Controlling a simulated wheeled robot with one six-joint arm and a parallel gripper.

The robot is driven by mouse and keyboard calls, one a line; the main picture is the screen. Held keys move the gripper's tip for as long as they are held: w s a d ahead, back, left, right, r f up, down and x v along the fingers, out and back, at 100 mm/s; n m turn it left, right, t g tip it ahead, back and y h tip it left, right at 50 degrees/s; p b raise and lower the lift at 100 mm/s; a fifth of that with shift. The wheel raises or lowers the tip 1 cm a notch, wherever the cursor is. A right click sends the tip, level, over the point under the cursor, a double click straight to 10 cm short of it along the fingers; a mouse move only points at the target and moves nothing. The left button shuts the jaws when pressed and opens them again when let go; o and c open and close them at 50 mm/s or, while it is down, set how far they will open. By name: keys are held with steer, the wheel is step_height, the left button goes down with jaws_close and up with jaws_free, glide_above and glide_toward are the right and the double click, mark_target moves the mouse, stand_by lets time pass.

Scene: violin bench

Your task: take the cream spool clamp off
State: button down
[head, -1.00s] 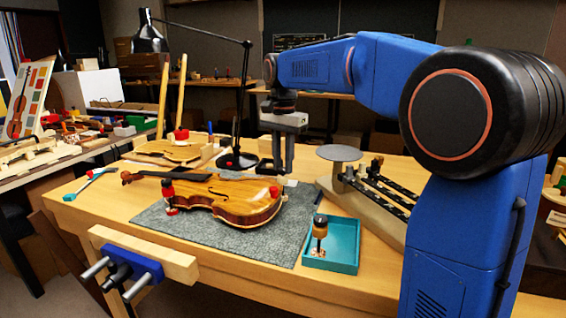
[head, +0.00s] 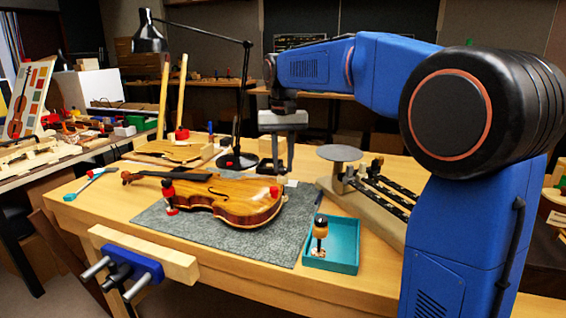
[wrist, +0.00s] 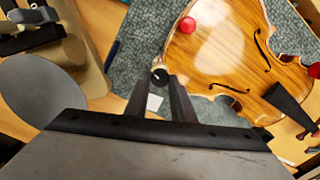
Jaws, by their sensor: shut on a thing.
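The violin body (head: 235,203) lies on a grey mat on the bench; its varnished top also shows in the wrist view (wrist: 222,60). My gripper (head: 283,172) points down at the violin's far right edge. In the wrist view its fingertips (wrist: 160,84) are closed around a small clamp with a round black top (wrist: 160,77), right beside the violin's edge.
Red-topped clamps stand at the violin's near left (head: 168,195) and right edge (head: 274,191). A teal tray (head: 345,265) at the front right holds a black-topped clamp (head: 320,228). A round grey disc (head: 339,153) stands right of my gripper. A lamp (head: 150,42) stands behind.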

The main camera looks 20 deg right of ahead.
mark_target(282, 169)
steer(key=n, duration=0.5)
steer(key=shift+n, duration=0.3)
steer(key=n, duration=0.5)
steer(key=shift+a+n, duration=0.1)
steer(key=shift+n, duration=0.3)
steer(key=c, duration=1.5)
jaws_free()
steer(key=shift+r, duration=8.7)
